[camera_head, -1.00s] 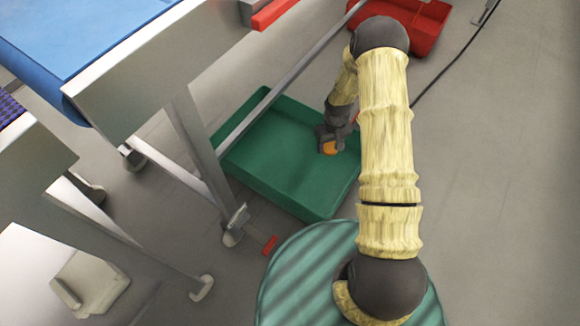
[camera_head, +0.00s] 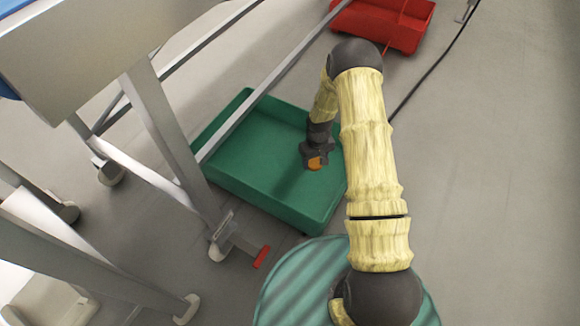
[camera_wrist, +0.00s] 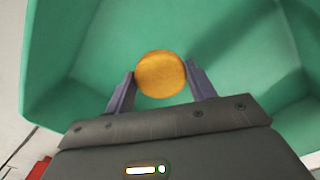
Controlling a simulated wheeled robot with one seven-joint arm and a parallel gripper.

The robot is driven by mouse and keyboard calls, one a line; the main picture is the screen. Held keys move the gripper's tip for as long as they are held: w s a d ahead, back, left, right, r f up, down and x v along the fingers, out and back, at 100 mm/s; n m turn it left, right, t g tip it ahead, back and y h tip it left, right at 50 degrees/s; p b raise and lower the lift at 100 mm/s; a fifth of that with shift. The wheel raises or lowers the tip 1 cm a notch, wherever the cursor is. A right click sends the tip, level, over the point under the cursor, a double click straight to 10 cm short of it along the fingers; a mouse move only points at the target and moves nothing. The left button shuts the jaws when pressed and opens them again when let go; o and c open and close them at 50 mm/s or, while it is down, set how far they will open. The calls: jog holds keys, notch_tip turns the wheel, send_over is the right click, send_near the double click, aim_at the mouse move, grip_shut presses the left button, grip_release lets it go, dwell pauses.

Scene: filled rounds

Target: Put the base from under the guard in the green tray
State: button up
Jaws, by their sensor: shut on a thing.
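The green tray (camera_head: 238,178) lies on the floor and is empty where its inside shows. My gripper (camera_head: 316,163) is over the right part of the tray, pointing down. It is shut on an orange round thing, which I take to be the base (camera_wrist: 160,74). In the wrist view the base sits between the two fingertips of my gripper (camera_wrist: 160,80), with the tray's green floor and walls (camera_wrist: 50,60) around it. I cannot tell whether the base touches the tray floor. The guard is not recognisable in these views.
A table's metal legs (camera_head: 160,120) and bars stand at the left, one bar crossing above the tray. A red tray (camera_head: 385,24) lies at the back. A black cable (camera_head: 430,75) runs across the floor. The floor at the right is clear.

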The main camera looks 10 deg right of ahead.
jog(key=b, duration=0.3)
send_over(313, 179)
notch_tip(313, 179, down, 6)
jog(key=shift+s+r, duration=0.1)
jog(key=shift+f+b, duration=1.5)
jog(key=shift+f, duration=0.4)
jog(key=shift+f, duration=0.1)
jog(key=o, duration=0.7)
notch_tip(313, 179, up, 12)
jog(key=p, duration=0.8)
jog(key=shift+a, duration=0.1)
